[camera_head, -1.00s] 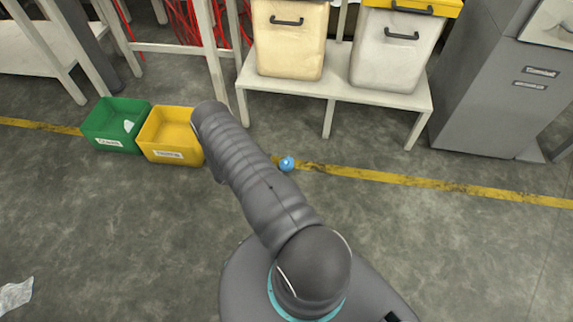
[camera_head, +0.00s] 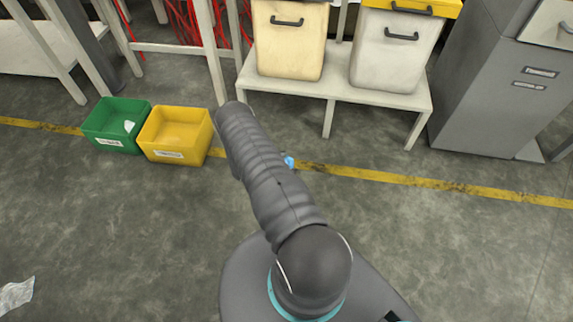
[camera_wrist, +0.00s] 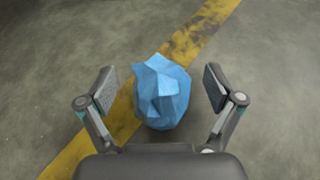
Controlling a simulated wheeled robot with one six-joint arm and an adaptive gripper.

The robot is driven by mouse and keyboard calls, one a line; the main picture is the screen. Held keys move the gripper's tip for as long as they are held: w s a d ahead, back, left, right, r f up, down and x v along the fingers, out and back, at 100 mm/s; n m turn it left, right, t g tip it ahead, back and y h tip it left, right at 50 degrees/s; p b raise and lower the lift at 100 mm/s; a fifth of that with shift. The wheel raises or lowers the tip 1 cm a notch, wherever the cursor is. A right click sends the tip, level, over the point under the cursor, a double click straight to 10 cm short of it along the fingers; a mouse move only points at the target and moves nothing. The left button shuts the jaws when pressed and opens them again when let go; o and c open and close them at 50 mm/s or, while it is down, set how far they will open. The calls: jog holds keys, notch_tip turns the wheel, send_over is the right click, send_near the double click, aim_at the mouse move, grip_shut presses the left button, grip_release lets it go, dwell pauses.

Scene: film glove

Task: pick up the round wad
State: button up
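The round wad is a crumpled, faceted blue ball (camera_wrist: 162,92) on the floor, over the yellow line. In the wrist view it sits between the two fingers of my gripper (camera_wrist: 160,88), with a gap on each side. My gripper is open and empty. In the head view only a small part of the blue wad (camera_head: 289,162) shows beside my arm, and my gripper is hidden behind the arm.
A green bin (camera_head: 104,144) with a white scrap in it and a yellow bin (camera_head: 165,154) stand on the left. A white bench (camera_head: 310,87) holds two lidded containers at the back. A grey cabinet (camera_head: 475,110) stands right. A pale crumpled piece (camera_head: 15,296) lies lower left.

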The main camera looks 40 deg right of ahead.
jog(key=c, duration=1)
jog(key=shift+r, duration=0.1)
jog(key=shift+c, duration=0.2)
